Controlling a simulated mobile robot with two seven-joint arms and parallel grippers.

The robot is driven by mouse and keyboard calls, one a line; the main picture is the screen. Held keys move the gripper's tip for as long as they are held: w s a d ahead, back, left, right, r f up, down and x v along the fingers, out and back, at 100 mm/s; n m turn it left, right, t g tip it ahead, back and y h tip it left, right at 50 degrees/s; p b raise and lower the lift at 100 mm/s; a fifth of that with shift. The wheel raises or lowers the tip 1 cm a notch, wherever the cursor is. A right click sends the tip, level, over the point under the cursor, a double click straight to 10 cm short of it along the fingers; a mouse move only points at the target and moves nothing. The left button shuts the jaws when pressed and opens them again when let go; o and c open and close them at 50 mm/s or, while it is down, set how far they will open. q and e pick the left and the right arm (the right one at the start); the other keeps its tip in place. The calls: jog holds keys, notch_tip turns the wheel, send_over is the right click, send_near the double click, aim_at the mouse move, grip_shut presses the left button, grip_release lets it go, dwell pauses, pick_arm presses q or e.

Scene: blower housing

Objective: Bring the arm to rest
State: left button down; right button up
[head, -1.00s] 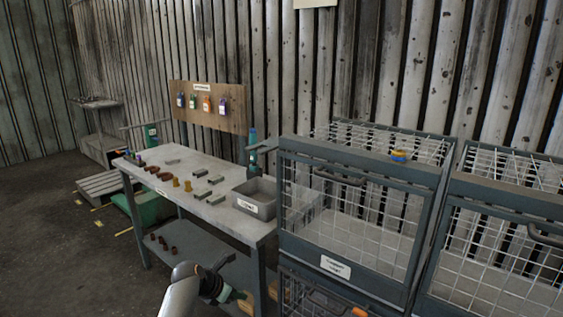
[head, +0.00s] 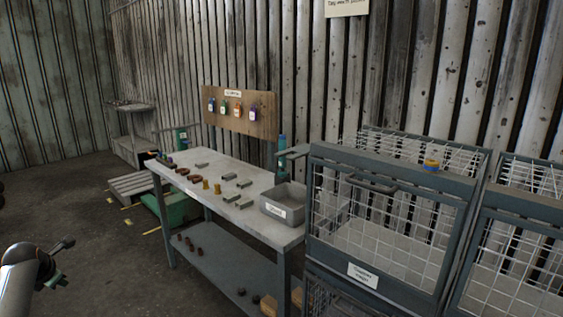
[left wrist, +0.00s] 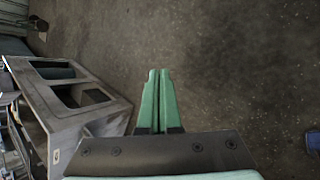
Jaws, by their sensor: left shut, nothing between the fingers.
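My left arm comes in at the lower left of the head view, with the left gripper (head: 62,262) out over bare floor, left of the workbench. In the left wrist view the two green fingers (left wrist: 158,100) lie together, shut and empty, with concrete floor beyond them. My right gripper is in neither view.
A grey workbench (head: 240,215) holds small metal and brown parts and a grey bin (head: 283,205). Wire cages (head: 385,215) with dark frames stand at the right. A wooden board (head: 260,118) with coloured tags hangs behind the bench.

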pick_arm(q)
jog(key=s+d+f+m+y, duration=0.25)
jog(key=s+f+m, duration=0.5)
jog(key=m, duration=0.65)
jog(key=s+d+f+m+t+h, duration=0.25)
jog(key=s+d+f+m, duration=0.35)
jog(key=d+f+m, duration=0.55)
jog(key=s+d+f+m+h, duration=0.1)
jog(key=s+d+m+h, duration=0.2)
jog(key=s+d+m, duration=0.55)
jog(key=s+d+f+m+h, duration=0.1)
jog(key=s+d+m+h, duration=0.2)
jog(key=s+d+m, duration=0.55)
jog(key=d+n, duration=0.7)
jog(key=d, duration=0.8)
jog(key=shift+w+d+r+h, duration=0.2)
jog(key=shift+w+h, duration=0.1)
jog(key=shift+w, duration=0.15)
jog(key=shift+t, duration=0.25)
